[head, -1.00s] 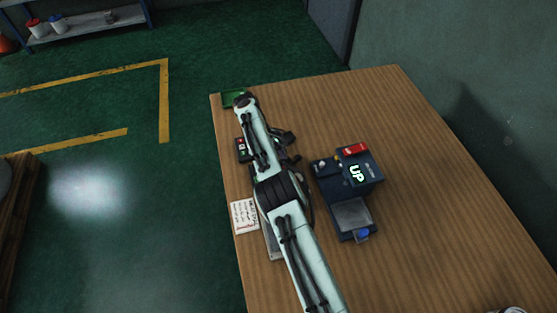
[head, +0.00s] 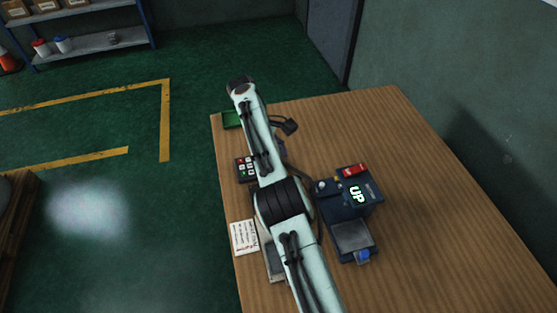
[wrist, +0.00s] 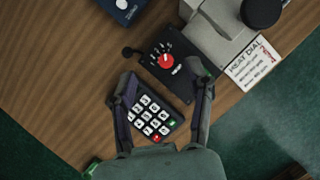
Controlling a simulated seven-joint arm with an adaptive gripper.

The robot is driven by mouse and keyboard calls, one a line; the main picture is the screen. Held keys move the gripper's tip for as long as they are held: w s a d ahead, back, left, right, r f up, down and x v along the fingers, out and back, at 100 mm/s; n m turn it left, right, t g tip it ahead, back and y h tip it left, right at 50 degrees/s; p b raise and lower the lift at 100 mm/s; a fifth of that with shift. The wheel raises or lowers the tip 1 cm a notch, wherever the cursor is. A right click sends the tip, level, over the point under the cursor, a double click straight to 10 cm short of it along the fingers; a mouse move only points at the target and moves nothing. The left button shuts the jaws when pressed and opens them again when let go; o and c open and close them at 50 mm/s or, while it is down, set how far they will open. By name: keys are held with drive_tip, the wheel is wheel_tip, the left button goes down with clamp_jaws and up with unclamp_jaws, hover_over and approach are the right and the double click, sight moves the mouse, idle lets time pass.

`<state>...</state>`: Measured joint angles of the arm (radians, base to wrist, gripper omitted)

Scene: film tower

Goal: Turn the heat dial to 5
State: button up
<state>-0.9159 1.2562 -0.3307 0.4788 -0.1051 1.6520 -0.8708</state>
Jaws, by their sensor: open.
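The heat dial is a red knob (wrist: 166,62) with a pale pointer mark, on a dark panel (wrist: 150,55) with white markings around it. The exact number it points to is too small to read. In the wrist view my gripper (wrist: 164,73) is open, its two fingers spread to either side of the panel's near end and a keypad. It appears to be above them and holds nothing. A white card (wrist: 252,68) headed "HEAT DIAL" lies to the right of the panel; it also shows in the head view (head: 245,238). There my arm hides the dial.
The keypad (wrist: 155,108) sits between the fingers, near the dial panel. A grey device (wrist: 215,30) with a black round part adjoins the panel. A blue machine (head: 352,205) showing "UP" stands right of my arm. A green tray (head: 232,119) lies at the far table corner. The table's right side is clear.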

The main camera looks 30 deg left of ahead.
drive_tip(key=a+f+y, duration=0.1)
drive_tip(key=f, duration=0.1)
drive_tip(key=f+n+y, duration=0.1)
drive_tip(key=f+y, duration=0.1)
drive_tip(key=w+a+f+n+y, duration=0.1)
drive_tip(key=f, duration=0.2)
drive_tip(key=shift+a+y, duration=0.3)
drive_tip(key=shift+a, duration=0.05)
drive_tip(key=shift+s+d+f+g+y, duration=0.25)
drive_tip(key=shift+s+d+g+y, duration=0.25)
drive_tip(key=shift+y, duration=0.4)
drive_tip(key=d+r+y, duration=0.1)
drive_tip(key=s+d+m+g+y, duration=0.1)
drive_tip(key=shift+s+d+r, duration=0.25)
drive_tip(key=shift+d+r, duration=0.05)
drive_tip(key=shift+r, duration=0.1)
drive_tip(key=w+d+r, duration=0.1)
drive_tip(key=w+d+r+m, duration=0.1)
drive_tip(key=shift+d+y, duration=0.3)
drive_tip(key=shift+d, duration=0.05)
drive_tip(key=x, duration=0.6)
drive_tip(key=shift+w+f, duration=0.15)
drive_tip(key=shift+f, duration=0.2)
